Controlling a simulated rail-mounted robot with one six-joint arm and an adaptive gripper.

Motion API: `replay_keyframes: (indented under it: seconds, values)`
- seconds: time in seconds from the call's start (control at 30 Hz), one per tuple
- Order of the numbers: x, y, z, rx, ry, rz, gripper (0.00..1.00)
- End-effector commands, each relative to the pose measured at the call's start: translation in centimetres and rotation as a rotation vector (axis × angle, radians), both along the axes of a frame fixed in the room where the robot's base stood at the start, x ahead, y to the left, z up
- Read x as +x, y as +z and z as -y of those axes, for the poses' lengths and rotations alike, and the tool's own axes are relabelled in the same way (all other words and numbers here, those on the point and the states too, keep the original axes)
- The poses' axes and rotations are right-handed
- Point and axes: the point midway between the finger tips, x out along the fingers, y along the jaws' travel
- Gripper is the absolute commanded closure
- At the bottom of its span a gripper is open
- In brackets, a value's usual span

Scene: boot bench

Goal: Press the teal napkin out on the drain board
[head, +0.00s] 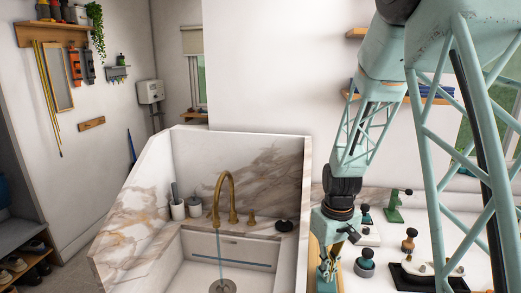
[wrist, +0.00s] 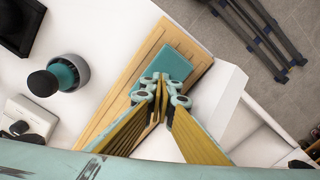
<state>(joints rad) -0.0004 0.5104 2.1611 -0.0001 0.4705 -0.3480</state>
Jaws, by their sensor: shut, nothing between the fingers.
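The teal napkin (wrist: 172,63) lies folded flat as a small rectangle on the wooden drain board (wrist: 187,36) in the wrist view. My gripper (wrist: 161,86) is shut and empty, its fingertips over the near part of the napkin and hiding some of it. I cannot tell whether the tips touch the cloth. In the head view my gripper (head: 327,272) points down over the drain board (head: 313,250), whose edge shows just right of the marble sink; the napkin is not clearly seen there.
The marble sink (head: 190,238) has a brass tap (head: 228,190) running water. Right of the board stand a dark-topped pot (head: 365,263), a green stand (head: 393,208) and other small items on the white counter.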

Motion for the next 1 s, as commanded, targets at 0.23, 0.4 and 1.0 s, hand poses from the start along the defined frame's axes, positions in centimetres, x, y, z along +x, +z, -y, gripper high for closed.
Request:
replay_keyframes:
  seconds: [0.23, 0.4, 1.0]
  values:
    - [-0.1, -0.1, 0.0, 0.0, 0.0, -0.002, 1.0]
    - [-0.1, 0.1, 0.0, 0.0, 0.0, -0.001, 1.0]
    - [0.0, 2.9, 0.0, 0.0, 0.0, 0.001, 1.0]
